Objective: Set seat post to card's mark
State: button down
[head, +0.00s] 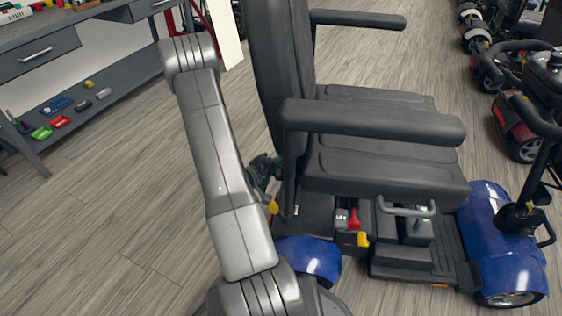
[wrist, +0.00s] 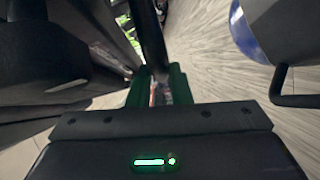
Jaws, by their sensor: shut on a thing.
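The scooter's black seat (head: 375,130) is upright above the blue-and-black base, with its backrest (head: 280,70) at left. The seat post is hidden under the cushion or not clearly told apart. My gripper (head: 277,167) is beside the lower backrest, near a dark upright under the near armrest. In the wrist view, the green fingers of my gripper (wrist: 157,88) are shut on a dark bar (wrist: 152,42). I cannot tell which part of the scooter it is. A small white label with a dark mark (head: 341,216) is on the base. No card can be made out for certain.
A red lever (head: 354,220) and a yellow piece (head: 362,240) are on the base, near a grey handle (head: 407,209). The near armrest (head: 375,122) juts over the seat. A workbench (head: 80,50) stands at left; more scooters (head: 525,120) stand at right. Floor at left is clear.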

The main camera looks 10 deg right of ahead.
jog(key=shift+r+p, duration=0.35)
jog(key=shift+r, duration=0.5)
jog(key=c, duration=1.6)
grip_release()
